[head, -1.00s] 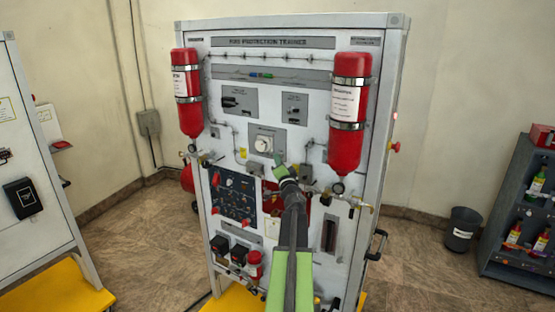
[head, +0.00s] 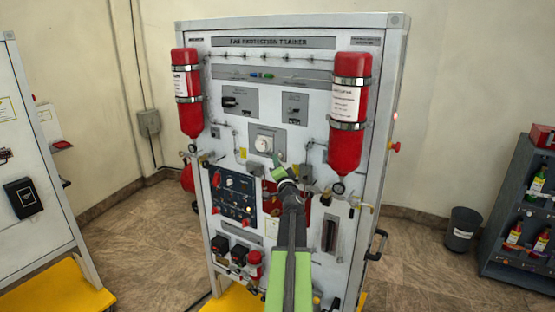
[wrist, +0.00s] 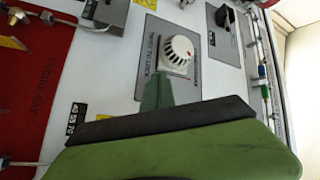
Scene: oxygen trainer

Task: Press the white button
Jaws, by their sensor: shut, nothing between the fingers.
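A white round knob-like button (head: 263,144) with slots sits on a grey plate (head: 277,133) in the middle of the upright trainer panel. My gripper (head: 277,159) is shut and empty, just below and right of the button in the head view. In the wrist view the green fingertip (wrist: 157,92) points up towards the button's lower edge. I cannot tell whether it touches the button.
Two red cylinders (head: 348,112) (head: 186,92) flank the panel. A blue switch panel (head: 233,194) and small valves lie around and below my arm. A dark switch (wrist: 223,18) is right of the button in the wrist view. A bin (head: 461,229) stands on clear floor at right.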

